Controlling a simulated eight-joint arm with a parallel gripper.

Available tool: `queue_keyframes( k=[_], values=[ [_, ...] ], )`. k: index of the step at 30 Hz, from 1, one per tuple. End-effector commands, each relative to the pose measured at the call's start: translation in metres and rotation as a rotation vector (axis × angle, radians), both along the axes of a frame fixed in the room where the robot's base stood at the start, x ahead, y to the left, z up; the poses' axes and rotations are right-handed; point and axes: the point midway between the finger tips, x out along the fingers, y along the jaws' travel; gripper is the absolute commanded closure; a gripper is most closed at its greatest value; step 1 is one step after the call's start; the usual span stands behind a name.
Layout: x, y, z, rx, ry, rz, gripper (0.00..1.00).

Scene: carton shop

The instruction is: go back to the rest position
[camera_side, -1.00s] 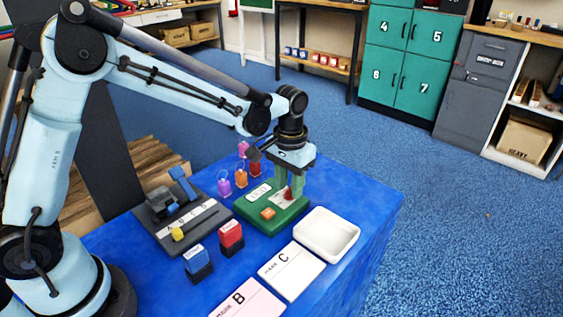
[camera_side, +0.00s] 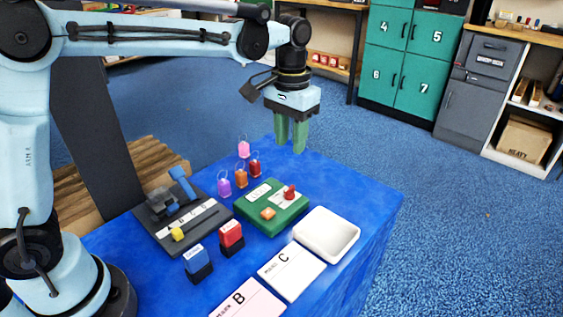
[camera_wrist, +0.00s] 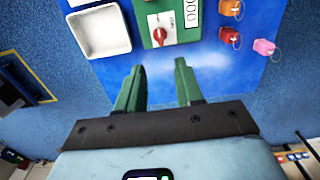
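My gripper (camera_side: 291,136) is open and empty, its two green fingers pointing down above the far edge of the blue table (camera_side: 374,196). In the wrist view the two fingers (camera_wrist: 158,88) stand apart with nothing between them. The green box (camera_side: 286,217) sits on the table below and in front of the gripper, with a red knob (camera_side: 290,192), an orange button (camera_side: 268,214) and a white label on it. The red knob also shows in the wrist view (camera_wrist: 159,35), clear of the fingers.
A white tray (camera_side: 355,238) is right of the green box. Several coloured tags, such as a purple one (camera_side: 224,188), lie behind it. Air around the gripper is clear.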

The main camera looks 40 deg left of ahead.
Motion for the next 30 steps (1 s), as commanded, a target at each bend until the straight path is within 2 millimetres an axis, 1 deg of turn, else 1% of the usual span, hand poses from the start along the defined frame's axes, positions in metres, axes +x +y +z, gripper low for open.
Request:
queue_keyframes(
  k=[8, 11, 13, 17, 22, 26, 30],
  values=[
    [0.000, 0.000, 0.000, 0.000, -0.001, 0.000, 0.64],
    [-0.004, 0.002, 0.002, -0.002, -0.014, 0.000, 0.64],
    [-0.010, 0.006, 0.006, -0.005, -0.038, 0.000, 0.64],
    [-0.028, 0.017, 0.014, -0.014, -0.112, -0.001, 0.64],
    [-0.058, 0.031, 0.019, -0.021, -0.229, -0.004, 0.64],
    [-0.080, 0.041, 0.017, -0.022, -0.319, -0.006, 0.64],
    [-0.104, 0.051, 0.010, -0.018, -0.415, -0.009, 0.64]
  ],
)
